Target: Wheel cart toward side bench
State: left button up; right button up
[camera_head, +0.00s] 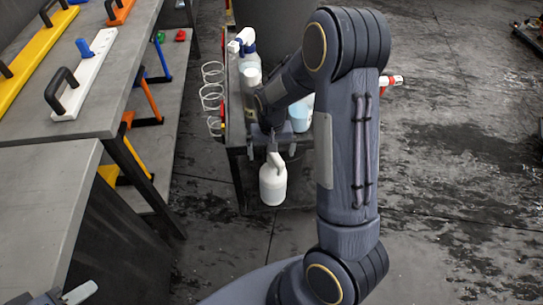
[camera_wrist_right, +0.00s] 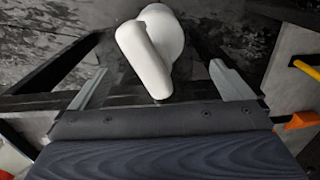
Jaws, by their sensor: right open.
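The cart (camera_head: 237,137) is a small dark grey stand on the floor beyond my right arm, with bottles on its top. My right gripper (camera_head: 271,150) is at its near edge, pointing down. In the right wrist view its two fingers (camera_wrist_right: 160,88) are spread apart. A white bottle with a bent neck (camera_head: 272,185) shows just below the gripper; it also shows in the right wrist view (camera_wrist_right: 150,48), beyond and between the fingers. I cannot tell whether the fingers touch anything. Part of my left gripper (camera_head: 62,294) shows at the bottom left corner; its jaws are unclear.
The side bench (camera_head: 110,95) stands left of the cart, holding a white squeegee-like tool (camera_head: 85,75) and a yellow one (camera_head: 30,60). A nearer grey bench (camera_head: 45,200) is at lower left. Wire rings (camera_head: 211,95) hang on the cart's left side. Open floor (camera_head: 450,160) lies right.

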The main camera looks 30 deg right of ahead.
notch_tip(320, 180, up, 3)
jog(key=shift+r, duration=0.15)
dwell(0.6)
